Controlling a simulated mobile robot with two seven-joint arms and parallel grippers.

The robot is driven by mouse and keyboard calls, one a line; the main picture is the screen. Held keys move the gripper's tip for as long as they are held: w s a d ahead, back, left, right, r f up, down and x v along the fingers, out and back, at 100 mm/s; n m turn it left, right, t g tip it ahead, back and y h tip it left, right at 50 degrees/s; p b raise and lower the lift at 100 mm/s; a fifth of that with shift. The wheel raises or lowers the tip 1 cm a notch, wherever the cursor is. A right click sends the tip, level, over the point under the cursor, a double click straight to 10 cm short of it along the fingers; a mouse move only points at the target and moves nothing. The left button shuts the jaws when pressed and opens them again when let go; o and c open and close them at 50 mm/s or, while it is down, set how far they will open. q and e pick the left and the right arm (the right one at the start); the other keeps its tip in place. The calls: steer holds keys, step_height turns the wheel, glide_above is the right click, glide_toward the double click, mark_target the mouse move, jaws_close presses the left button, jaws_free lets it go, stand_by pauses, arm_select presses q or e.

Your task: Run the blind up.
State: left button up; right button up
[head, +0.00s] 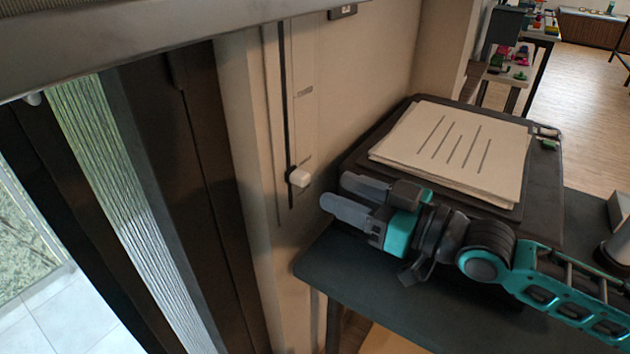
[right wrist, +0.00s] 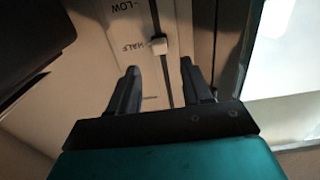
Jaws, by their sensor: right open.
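A white slider knob (head: 298,177) sits low on a dark vertical slot (head: 285,120) in a wall panel. In the right wrist view the knob (right wrist: 158,45) appears near the word "HALF" (right wrist: 122,49), with "LOW" (right wrist: 122,5) above it in the picture. My right gripper (head: 338,192) is open and empty, just right of the knob, its fingers pointing at the panel. In the right wrist view the knob shows beyond and between the fingertips, apart from them. A ribbed pale strip (head: 135,205) at the window may be the blind. My left gripper is not in view.
A dark table (head: 400,300) stands under my right arm. On it a black case (head: 545,175) carries a stack of paper (head: 455,150). A dark window frame (head: 185,200) is left of the panel, and a grey rail (head: 130,35) crosses the top left.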

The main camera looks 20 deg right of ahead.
mark_target(307, 179)
steer(key=shift+x, duration=3)
steer(key=shift+c, duration=0.3)
jaws_close()
